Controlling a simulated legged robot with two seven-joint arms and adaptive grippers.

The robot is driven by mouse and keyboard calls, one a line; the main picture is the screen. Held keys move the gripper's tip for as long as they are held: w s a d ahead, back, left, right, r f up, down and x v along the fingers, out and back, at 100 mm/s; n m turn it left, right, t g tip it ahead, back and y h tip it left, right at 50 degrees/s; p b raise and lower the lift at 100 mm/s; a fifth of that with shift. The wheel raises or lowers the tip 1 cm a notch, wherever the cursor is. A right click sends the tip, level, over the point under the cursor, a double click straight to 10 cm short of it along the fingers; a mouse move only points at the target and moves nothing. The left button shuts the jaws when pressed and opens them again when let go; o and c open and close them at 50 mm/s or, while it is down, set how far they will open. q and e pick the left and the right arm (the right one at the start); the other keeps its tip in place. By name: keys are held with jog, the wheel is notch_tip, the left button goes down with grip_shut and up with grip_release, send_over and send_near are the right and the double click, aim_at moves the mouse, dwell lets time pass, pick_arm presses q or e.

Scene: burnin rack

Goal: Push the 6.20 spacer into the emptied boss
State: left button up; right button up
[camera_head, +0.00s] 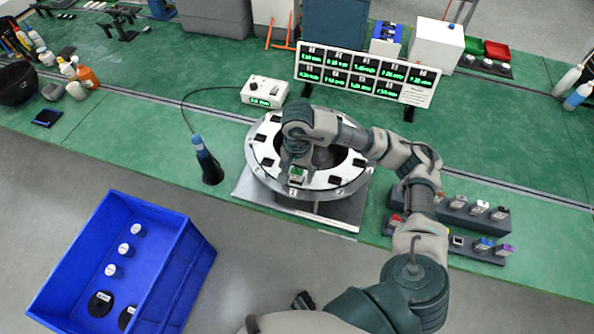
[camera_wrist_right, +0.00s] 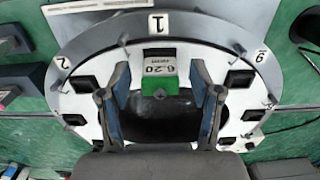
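The 6.20 spacer (camera_wrist_right: 160,72), a block with a pale label and a green lower part, is at the ring position marked 1 in the right wrist view. In the head view its green part (camera_head: 297,175) shows at the ring's near side. My right gripper (camera_wrist_right: 160,82) is open, with one finger on each side of the spacer and a gap between each finger and it. The white boss ring (camera_head: 262,172) carries several dark square pockets. The boss under the spacer is hidden, so I cannot tell how deep the spacer sits. My left gripper is not in view.
A dark tool (camera_head: 208,160) stands left of the ring. A cabled box (camera_head: 265,92) and a display board (camera_head: 366,75) stand behind. Racks of small blocks (camera_head: 470,213) lie right. A blue bin (camera_head: 180,262) holding several pieces is front left.

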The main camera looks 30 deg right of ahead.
notch_tip(320, 180, up, 12)
dwell(0.6)
dwell(0.5)
